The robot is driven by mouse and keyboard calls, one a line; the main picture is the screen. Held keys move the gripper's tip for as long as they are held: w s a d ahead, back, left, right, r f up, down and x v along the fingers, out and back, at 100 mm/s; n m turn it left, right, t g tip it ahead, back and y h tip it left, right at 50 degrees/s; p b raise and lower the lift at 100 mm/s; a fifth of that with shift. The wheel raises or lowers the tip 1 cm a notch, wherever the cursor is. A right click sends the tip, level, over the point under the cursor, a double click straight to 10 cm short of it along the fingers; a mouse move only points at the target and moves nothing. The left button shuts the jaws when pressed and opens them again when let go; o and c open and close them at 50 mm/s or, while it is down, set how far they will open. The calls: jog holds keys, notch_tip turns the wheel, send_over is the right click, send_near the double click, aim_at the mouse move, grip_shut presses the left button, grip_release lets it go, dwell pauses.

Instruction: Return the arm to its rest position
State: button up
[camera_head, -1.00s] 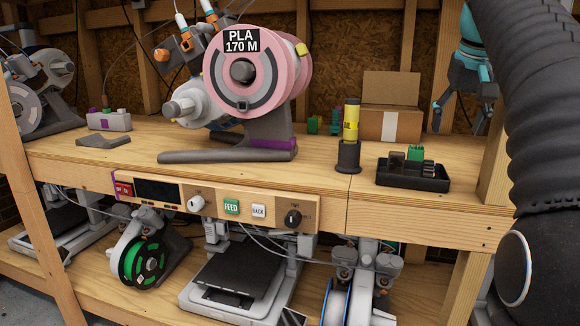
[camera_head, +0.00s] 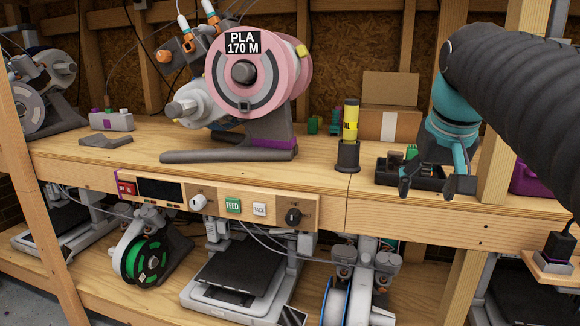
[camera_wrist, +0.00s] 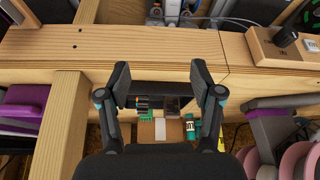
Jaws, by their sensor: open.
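My gripper (camera_head: 432,187) hangs at the right of the wooden bench in the head view, fingers pointing down and spread, with nothing between them. It appears in front of the black parts tray (camera_head: 383,178) and hides much of it. In the wrist view my gripper (camera_wrist: 160,78) is also open and empty. There the tray's small contents and a cardboard box (camera_wrist: 152,132) show beyond and between the fingers. My dark ribbed arm comes in from the upper right of the head view.
A pink PLA spool (camera_head: 232,100) stands on the bench. A yellow tube (camera_head: 350,122) stands upright in a dark holder, left of the tray. A control panel (camera_head: 217,203) runs along the bench front. A wooden post (camera_head: 497,150) rises right of my gripper. Printers stand on the lower shelf.

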jog(key=s+a+f+n, duration=0.1)
jog(key=s+a+f, duration=0.3)
jog(key=s+f, duration=0.4)
notch_tip(320, 180, down, 3)
jog(key=shift+s+a+f, duration=0.1)
jog(key=shift+s+a, duration=0.1)
jog(key=shift+a, duration=0.1)
jog(key=shift+n+t+y, duration=0.3)
jog(key=shift+n+y, duration=0.1)
jog(key=s+f, duration=0.2)
jog(key=f, duration=0.1)
jog(key=s+a+f, duration=0.1)
jog(key=s+f, duration=0.1)
jog(key=f, duration=0.2)
jog(key=s+a+f, duration=0.1)
jog(key=s+f, duration=0.2)
jog(key=shift+a+f, duration=0.1)
jog(key=shift+f, duration=0.25)
jog(key=shift+c, duration=0.9)
jog(key=shift+s+f, duration=0.1)
jog(key=shift+f, duration=0.15)
jog(key=shift+c, duration=1.4)
jog(key=shift+a, duration=0.2)
